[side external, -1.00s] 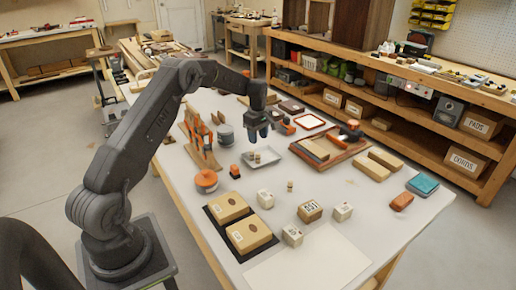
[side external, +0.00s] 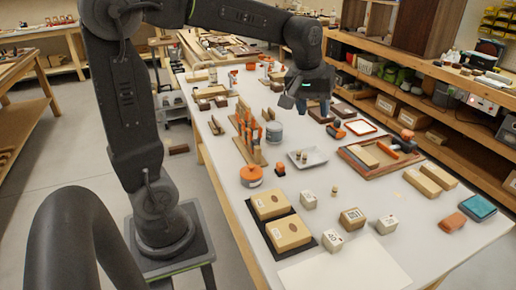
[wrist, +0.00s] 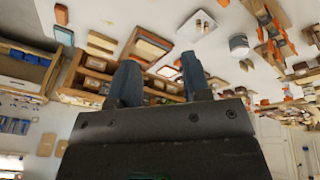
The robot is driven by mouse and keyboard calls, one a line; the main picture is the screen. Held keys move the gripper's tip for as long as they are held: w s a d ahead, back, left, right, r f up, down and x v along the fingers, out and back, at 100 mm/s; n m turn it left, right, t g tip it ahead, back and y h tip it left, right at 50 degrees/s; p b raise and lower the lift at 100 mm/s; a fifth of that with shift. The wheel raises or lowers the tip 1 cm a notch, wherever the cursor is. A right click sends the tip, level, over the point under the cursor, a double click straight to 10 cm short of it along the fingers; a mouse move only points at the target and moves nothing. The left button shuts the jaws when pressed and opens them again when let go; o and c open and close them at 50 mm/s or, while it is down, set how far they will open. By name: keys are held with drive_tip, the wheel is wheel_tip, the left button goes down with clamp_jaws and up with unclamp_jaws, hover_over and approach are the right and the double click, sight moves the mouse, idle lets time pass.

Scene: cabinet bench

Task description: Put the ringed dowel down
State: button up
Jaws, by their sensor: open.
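My gripper (side external: 314,102) is open and empty, raised well above the table beyond the white tray; its two blue-grey fingers stand apart in the wrist view (wrist: 160,78). The shallow white tray (side external: 318,154) lies mid-table with small tan dowels (side external: 304,157) standing on it. The tray also shows at the top of the wrist view (wrist: 188,29). I cannot make out which dowel carries a ring.
Left of the tray are a grey tin (side external: 273,132), an orange-topped round tin (side external: 251,177) and a wooden rack (side external: 248,135). A wooden tray (side external: 372,160) lies right. Labelled blocks (side external: 352,218) and two tan boxes (side external: 288,233) stand in front. A shelved bench (side external: 440,120) runs behind.

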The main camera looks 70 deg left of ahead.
drive_tip(key=s+d+f+m+t, duration=0.1)
drive_tip(key=s+d+m, duration=0.3)
drive_tip(key=s, duration=0.4)
drive_tip(key=s+d+f+m+t, duration=0.1)
drive_tip(key=s+d+m, duration=0.3)
drive_tip(key=s, duration=0.5)
drive_tip(key=shift+s+d+m+h, duration=0.15)
drive_tip(key=shift+d+m+h, duration=0.15)
drive_tip(key=shift+h, duration=0.1)
